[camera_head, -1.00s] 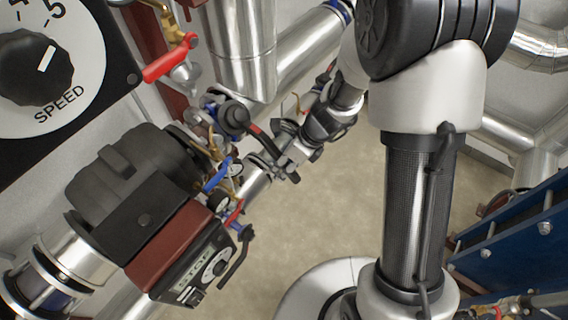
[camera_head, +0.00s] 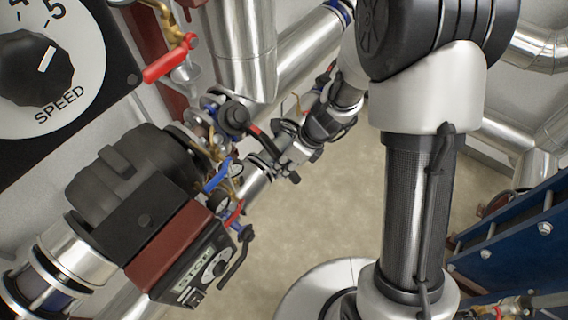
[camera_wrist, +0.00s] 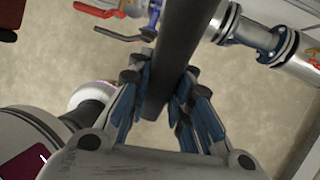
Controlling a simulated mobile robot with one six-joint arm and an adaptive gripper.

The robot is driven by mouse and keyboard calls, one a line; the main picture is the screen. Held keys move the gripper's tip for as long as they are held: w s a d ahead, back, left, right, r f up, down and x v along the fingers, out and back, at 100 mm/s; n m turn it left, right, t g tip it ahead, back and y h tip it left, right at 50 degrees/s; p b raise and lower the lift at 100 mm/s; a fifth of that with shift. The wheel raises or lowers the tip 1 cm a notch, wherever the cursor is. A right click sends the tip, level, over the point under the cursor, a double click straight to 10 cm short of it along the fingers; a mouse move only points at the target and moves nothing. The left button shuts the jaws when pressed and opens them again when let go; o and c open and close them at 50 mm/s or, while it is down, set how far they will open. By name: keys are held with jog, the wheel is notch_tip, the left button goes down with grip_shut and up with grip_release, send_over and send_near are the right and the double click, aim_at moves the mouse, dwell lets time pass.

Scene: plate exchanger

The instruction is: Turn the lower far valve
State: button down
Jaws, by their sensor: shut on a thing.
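A long black valve lever (camera_head: 256,134) with a red band runs from a dark round valve hub (camera_head: 235,117) on the pipework, left of centre in the head view. My gripper (camera_head: 284,156) is at the lever's lower right end. In the wrist view the black lever (camera_wrist: 177,50) passes between the two fingers of my gripper (camera_wrist: 160,84), which are closed in around it. Exact finger contact is partly hidden by the bar. In the head view the fingers are small and partly merge with the dark lever.
A pump with a dark motor (camera_head: 135,165) and control panel (camera_head: 205,270) stands lower left. Blue (camera_head: 218,176) and red (camera_head: 234,213) small levers sit close below the gripped lever. A large red-handled valve (camera_head: 170,60) is upper left. Open floor (camera_head: 320,220) lies to the right.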

jog(key=shift+w+d, duration=0.1)
jog(key=w+d+r+n+t+h+p, duration=0.1)
jog(key=w+d+r+n+t, duration=0.1)
jog(key=w+n, duration=0.3)
jog(key=w+d+r+n+t+h+p, duration=0.1)
jog(key=w+d+r+n, duration=0.15)
jog(key=w, duration=0.45)
jog(key=w+a+r+n+t+b, duration=0.3)
jog(key=w+r+n+t+b, duration=0.1)
jog(key=w+r+n, duration=0.4)
jog(key=shift+w+a+r+h+b, duration=0.15)
jog(key=shift+w+a+h+b, duration=0.2)
jog(key=shift+w, duration=0.4)
jog(key=shift+r, duration=0.1)
jog(key=c, duration=1.8)
grip_release()
jog(key=o, duration=0.4)
jog(key=shift+c, duration=0.2)
